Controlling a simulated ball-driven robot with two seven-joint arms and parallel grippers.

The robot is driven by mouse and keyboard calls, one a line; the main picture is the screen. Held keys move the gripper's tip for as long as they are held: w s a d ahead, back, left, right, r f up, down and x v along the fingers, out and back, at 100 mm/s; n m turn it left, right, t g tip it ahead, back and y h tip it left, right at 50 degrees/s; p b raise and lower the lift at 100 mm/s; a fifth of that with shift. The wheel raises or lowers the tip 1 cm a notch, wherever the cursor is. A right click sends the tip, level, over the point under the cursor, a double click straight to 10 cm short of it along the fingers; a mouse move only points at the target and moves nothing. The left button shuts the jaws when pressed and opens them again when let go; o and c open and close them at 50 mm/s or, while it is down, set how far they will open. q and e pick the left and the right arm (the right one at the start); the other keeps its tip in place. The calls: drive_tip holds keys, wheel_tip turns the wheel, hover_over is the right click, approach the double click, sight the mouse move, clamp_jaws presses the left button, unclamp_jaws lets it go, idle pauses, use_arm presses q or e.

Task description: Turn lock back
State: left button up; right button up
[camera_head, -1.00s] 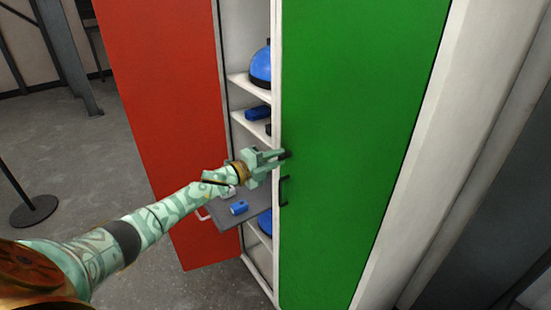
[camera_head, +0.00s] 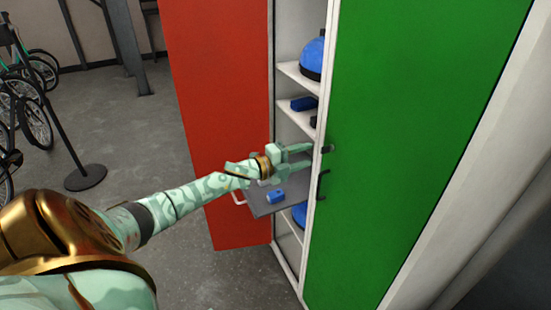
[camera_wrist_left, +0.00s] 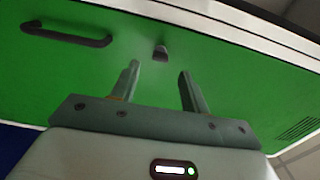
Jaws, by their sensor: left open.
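The lock is a small dark knob (camera_head: 328,149) on the green door (camera_head: 410,130), near its left edge and above the dark handle (camera_head: 321,185). In the left wrist view the lock (camera_wrist_left: 160,52) sits just beyond the fingertips, roughly midway between them. My left gripper (camera_head: 311,155) is open and empty at the door's left edge, its fingers pointing at the lock. The left wrist view shows the two fingers (camera_wrist_left: 158,72) apart, with no visible hold on the lock. The handle (camera_wrist_left: 67,35) is at upper left there. My right gripper is not in view.
The red door (camera_head: 215,110) stands open at left. Between the doors, white shelves hold blue items, including a helmet-like one (camera_head: 313,58). A grey tray (camera_head: 262,209) bears a small blue box (camera_head: 276,196) below my gripper. A post base (camera_head: 86,178) stands at far left.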

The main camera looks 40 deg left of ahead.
use_arm(q)
drive_tip(key=v, duration=1.1)
